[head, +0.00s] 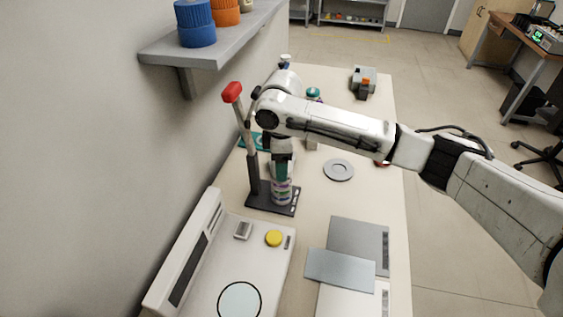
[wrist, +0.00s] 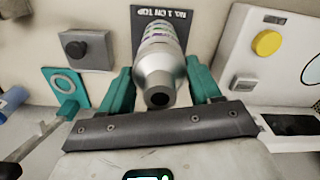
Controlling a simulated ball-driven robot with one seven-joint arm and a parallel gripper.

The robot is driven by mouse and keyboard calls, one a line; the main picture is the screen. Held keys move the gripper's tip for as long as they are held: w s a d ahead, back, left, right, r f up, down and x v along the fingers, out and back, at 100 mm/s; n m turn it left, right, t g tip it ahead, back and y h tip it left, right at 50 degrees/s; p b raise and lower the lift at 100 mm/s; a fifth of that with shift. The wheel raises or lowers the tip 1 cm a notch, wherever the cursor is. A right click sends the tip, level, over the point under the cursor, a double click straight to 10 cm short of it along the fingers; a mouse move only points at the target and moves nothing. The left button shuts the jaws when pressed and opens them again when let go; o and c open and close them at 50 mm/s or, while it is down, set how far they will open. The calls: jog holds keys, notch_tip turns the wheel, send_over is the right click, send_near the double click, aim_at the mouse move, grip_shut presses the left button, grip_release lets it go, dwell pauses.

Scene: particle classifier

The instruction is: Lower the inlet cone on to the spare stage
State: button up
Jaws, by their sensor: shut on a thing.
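My gripper (head: 281,170) has teal fingers and is over the dark stand base, pointing down. In the wrist view, my gripper (wrist: 161,84) is shut on the silver inlet cone (wrist: 158,72), whose narrow end with a dark hole faces the camera. Beyond the cone is a cylinder with coloured bands (wrist: 156,32), in line with it. In the head view, this banded stack (head: 282,194) stands upright on the base. The fingers hide most of the cone there. I cannot tell whether cone and stack touch, or which banded piece is the spare stage.
A post with a red handle (head: 232,92) rises close beside my gripper. A white instrument with a yellow button (head: 274,239) stands in front. A grey ring-shaped disc (head: 338,170) lies to the right. Grey plates (head: 340,269) lie at the front right. A shelf (head: 214,43) overhangs the left.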

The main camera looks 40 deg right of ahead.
jog(key=shift+f, duration=0.4)
dwell(0.4)
jog(key=o, duration=1.3)
jog(key=shift+c, duration=0.2)
notch_tip(320, 180, up, 11)
jog(key=shift+f+b, duration=0.1)
jog(key=shift+b, duration=0.4)
